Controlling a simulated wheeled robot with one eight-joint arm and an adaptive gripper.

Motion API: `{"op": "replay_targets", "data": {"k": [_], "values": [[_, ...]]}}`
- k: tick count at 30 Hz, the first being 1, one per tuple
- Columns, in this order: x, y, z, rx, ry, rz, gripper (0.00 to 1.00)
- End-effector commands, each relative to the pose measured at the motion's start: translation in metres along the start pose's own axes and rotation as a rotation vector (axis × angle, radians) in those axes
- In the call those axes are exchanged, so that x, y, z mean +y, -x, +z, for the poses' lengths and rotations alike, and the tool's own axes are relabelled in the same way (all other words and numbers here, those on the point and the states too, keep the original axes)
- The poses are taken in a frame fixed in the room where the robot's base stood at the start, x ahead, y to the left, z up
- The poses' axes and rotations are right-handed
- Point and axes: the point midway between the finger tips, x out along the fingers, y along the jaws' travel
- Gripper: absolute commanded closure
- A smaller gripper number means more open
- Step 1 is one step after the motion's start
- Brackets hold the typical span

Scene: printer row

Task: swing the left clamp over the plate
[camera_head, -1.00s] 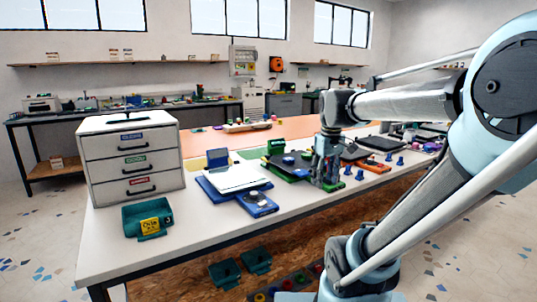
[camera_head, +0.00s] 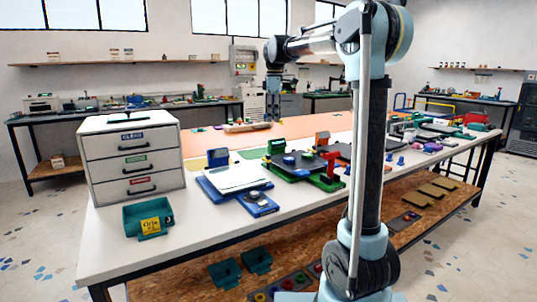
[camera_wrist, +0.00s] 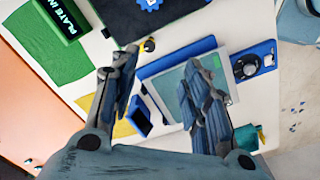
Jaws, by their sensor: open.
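A dark plate (camera_head: 296,161) lies on a green base in the middle of the bench, with a blue round part (camera_head: 290,160) on it. A red upright piece (camera_head: 330,165) stands at the plate's front right, and another red piece (camera_head: 322,138) at its back; I cannot tell which is the left clamp. My gripper (camera_head: 273,119) is raised above the bench, apart from both. In the wrist view, its spread fingers (camera_wrist: 160,85) are empty above a pale plate on a blue base (camera_wrist: 175,52). The dark plate (camera_wrist: 185,8) is partly cut off at the top.
A white drawer unit (camera_head: 132,160) and teal bin (camera_head: 148,215) stand at the left. The blue base's pale plate (camera_head: 236,177) and a blue knob box (camera_head: 258,203) lie left of the green base. My arm's upright link covers part of the bench to the right.

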Motion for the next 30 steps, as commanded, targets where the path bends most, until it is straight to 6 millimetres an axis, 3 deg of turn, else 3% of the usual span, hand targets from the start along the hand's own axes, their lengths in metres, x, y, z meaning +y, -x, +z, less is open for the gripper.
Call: {"op": "replay_targets", "data": {"k": [4, 11, 30], "values": [[0.016, 0.003, -0.021, -0.004, 0.075, -0.009, 0.57], [0.022, -0.003, -0.029, -0.005, 0.108, -0.012, 0.57], [0.02, -0.108, -0.028, -0.005, 0.105, -0.012, 0.57]]}}
